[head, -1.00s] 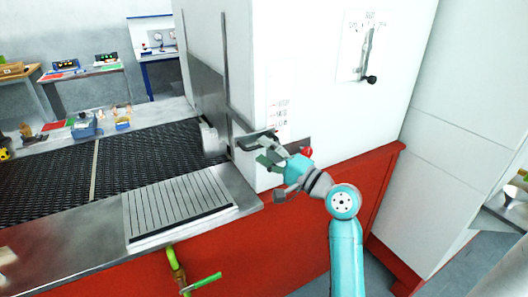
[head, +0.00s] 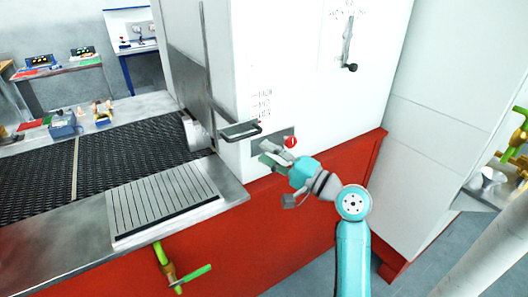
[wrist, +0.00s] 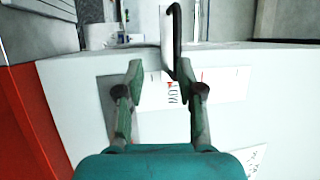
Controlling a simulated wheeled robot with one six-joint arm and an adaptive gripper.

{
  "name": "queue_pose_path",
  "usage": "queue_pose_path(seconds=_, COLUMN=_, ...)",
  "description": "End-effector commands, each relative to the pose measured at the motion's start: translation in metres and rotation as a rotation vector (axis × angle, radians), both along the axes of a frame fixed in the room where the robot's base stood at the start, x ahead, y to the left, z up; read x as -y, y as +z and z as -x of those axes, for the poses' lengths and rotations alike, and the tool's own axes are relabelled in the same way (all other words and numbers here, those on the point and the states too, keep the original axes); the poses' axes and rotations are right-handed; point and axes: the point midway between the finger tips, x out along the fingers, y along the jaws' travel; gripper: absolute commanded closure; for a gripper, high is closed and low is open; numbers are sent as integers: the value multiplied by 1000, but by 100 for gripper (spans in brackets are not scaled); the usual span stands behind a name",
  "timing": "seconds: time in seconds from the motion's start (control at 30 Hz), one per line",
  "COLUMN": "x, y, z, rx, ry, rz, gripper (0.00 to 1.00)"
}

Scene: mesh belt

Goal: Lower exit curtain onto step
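The exit curtain looks like the grey metal plate (head: 186,85) on the left face of the white housing. A dark bar handle (head: 240,131) sticks out at the housing's front corner, near the plate's lower end. In the wrist view the handle (wrist: 177,40) runs down to the right finger, its end close to the gap between the fingertips. My gripper (head: 268,153) is open and empty, just right of and below the handle; its fingers also show in the wrist view (wrist: 165,75). Step labels (head: 262,104) are printed above the handle; I cannot read them all.
A red button (head: 291,142) sits on a grey plate close to my gripper. A black-knobbed lever (head: 350,67) is higher on the housing. The mesh belt (head: 110,155) and slatted plate (head: 163,203) lie left. A green-handled valve (head: 176,275) juts from the red front.

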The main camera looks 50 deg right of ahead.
Motion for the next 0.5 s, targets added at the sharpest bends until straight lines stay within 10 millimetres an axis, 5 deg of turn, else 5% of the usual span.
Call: queue_pose_path(seconds=0.5, x=3, y=-5, z=31, rx=1, ry=0, rz=1, gripper=63)
